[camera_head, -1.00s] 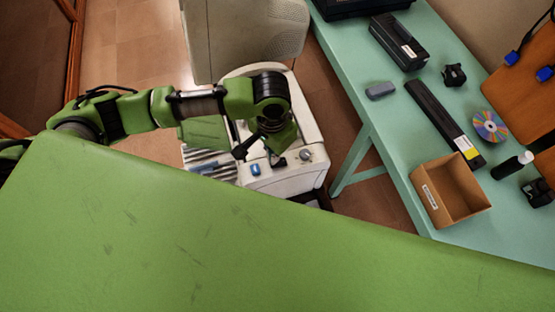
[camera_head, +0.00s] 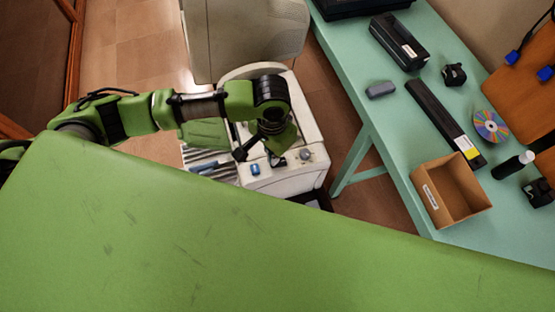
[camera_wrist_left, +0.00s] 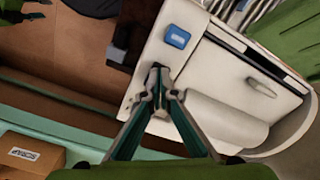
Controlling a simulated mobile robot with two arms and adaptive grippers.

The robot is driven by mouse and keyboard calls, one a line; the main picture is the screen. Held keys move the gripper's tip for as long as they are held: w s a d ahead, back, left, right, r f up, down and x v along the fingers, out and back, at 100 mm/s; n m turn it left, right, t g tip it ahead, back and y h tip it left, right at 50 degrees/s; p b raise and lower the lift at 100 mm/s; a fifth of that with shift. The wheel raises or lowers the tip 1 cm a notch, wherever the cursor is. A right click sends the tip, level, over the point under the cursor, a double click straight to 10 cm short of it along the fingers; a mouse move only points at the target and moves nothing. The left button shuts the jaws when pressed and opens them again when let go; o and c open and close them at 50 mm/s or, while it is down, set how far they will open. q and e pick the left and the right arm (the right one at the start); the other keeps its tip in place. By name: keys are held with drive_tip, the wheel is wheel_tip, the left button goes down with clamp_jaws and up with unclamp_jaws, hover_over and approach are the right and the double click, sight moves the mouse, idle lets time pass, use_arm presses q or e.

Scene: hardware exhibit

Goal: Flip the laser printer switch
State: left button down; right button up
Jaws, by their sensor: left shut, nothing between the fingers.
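The white laser printer (camera_head: 308,180) stands on the floor beyond my green body in the head view. It also shows in the wrist view (camera_wrist_left: 198,72). A blue button (camera_head: 255,169) sits on its near panel, and again at the top of the wrist view (camera_wrist_left: 177,36). A round grey knob (camera_head: 305,154) is right of it on the same panel. My left gripper (camera_head: 278,162) is shut and empty, its tips over the panel between button and knob. In the wrist view its tips (camera_wrist_left: 158,78) overlap the panel; contact cannot be told. The switch is not clearly made out.
A teal table (camera_head: 345,70) to the right holds an open cardboard box (camera_head: 428,205), a black toner bar (camera_head: 432,112) and a disc (camera_head: 491,126). A beige monitor-like casing (camera_head: 240,40) stands behind the printer. Brown floor shows between printer and table.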

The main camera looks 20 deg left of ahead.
use_arm(q)
drive_tip(key=shift+f, duration=0.75)
drive_tip(key=shift+s, duration=0.1)
wheel_tip(320, 180, up, 7)
drive_tip(key=p, duration=0.8)
drive_tip(key=shift+r+p, duration=0.1)
drive_tip(key=shift+p, duration=0.25)
idle(0.4)
